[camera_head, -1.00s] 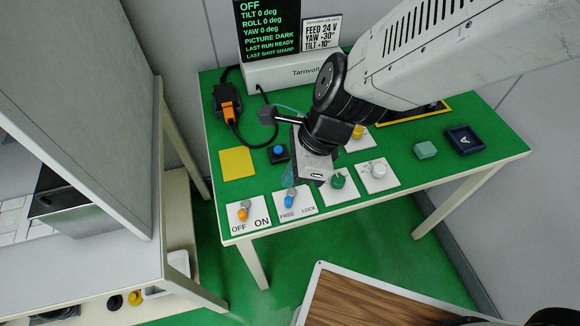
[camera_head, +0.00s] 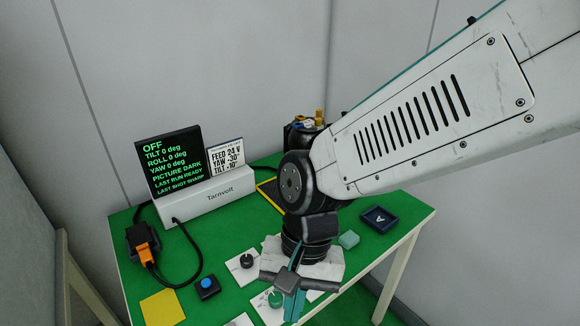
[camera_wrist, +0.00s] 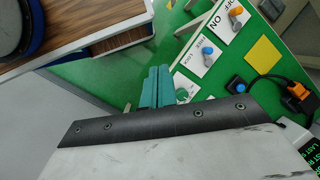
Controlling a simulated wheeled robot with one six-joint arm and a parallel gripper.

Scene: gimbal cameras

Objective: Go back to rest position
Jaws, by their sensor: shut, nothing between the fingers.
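My gripper (camera_head: 293,300) hangs over the front part of the green table (camera_head: 222,292) in the head view. Its teal fingers (camera_wrist: 156,88) are together and empty in the wrist view. They appear above the control panels, near the green knob (camera_head: 275,299); I cannot tell whether they touch anything. My arm reaches in from the upper right and hides part of the table. The display (camera_head: 172,162) reads OFF, tilt, roll and yaw 0 deg, picture dark.
On the table are a black knob panel (camera_head: 246,261), blue button (camera_head: 207,286), yellow square (camera_head: 162,308), orange-and-black device (camera_head: 145,250), teal block (camera_head: 349,239) and dark tray (camera_head: 383,219). The wrist view shows the orange switch (camera_wrist: 236,11), blue switch (camera_wrist: 207,50) and a wooden surface (camera_wrist: 90,22).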

